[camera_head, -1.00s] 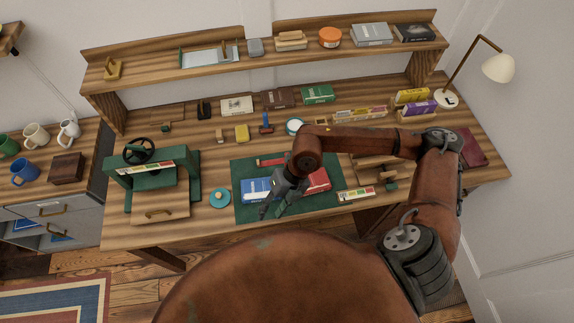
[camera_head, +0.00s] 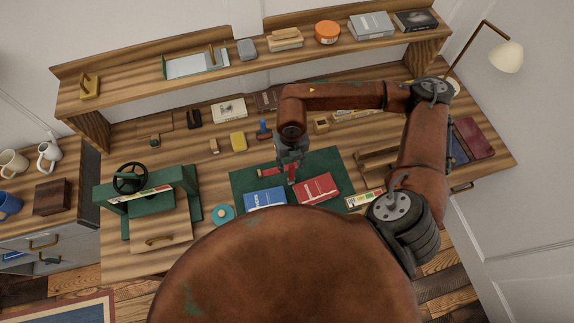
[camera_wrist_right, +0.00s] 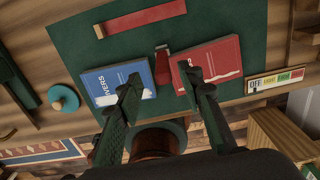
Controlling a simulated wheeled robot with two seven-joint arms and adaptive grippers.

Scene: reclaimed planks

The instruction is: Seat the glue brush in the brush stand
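The glue brush (camera_wrist_right: 162,68), with a red handle and a metal collar, lies on the green mat (camera_wrist_right: 80,55) between a blue book (camera_wrist_right: 112,82) and a red book (camera_wrist_right: 212,62). In the head view, the brush (camera_head: 292,175) shows partly below my right gripper (camera_head: 290,160). In the wrist view, the right gripper's fingers (camera_wrist_right: 160,80) are apart, one on each side of the brush, with a gap to it. A small wooden block with a dark opening (camera_head: 321,125), seemingly the brush stand, stands behind the mat. My left gripper is not in view.
A red strip (camera_wrist_right: 140,19) lies behind the books. A green press (camera_head: 150,200) stands left, a teal-lidded round pot (camera_head: 222,214) beside the mat. Several small tools and a yellow block (camera_head: 238,142) stand behind. A shelf (camera_head: 130,85) runs along the back.

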